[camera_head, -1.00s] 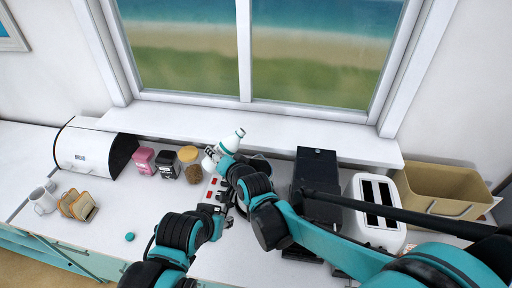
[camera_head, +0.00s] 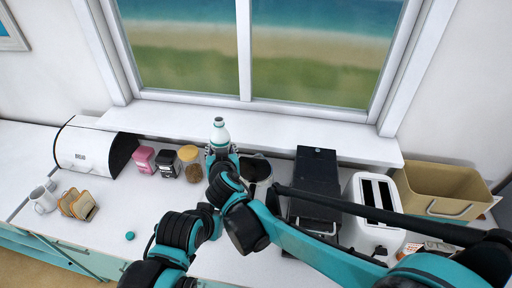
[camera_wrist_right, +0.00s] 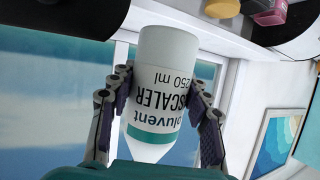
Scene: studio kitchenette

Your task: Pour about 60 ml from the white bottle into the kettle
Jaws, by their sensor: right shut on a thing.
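The white bottle (camera_head: 219,132) stands nearly upright in my right gripper (camera_head: 222,152), above the counter near the window sill. In the right wrist view the bottle (camera_wrist_right: 165,85) appears upside down, with a teal band and "DESCALER 250 ml" on its label. The right gripper's fingers (camera_wrist_right: 160,115) are shut on its sides. A round dark-topped vessel, seemingly the kettle (camera_head: 257,168), is just right of the right gripper, partly hidden by my right arm. My left arm reaches up from the bottom; its gripper is hidden behind the right arm.
Pink (camera_head: 143,159), black (camera_head: 167,164) and yellow-lidded (camera_head: 190,160) jars stand left of the bottle. A black machine (camera_head: 313,180), white toaster (camera_head: 372,215) and tan bin (camera_head: 440,190) stand right. A bread box (camera_head: 85,150), mug (camera_head: 43,199) and toast rack (camera_head: 78,205) are left.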

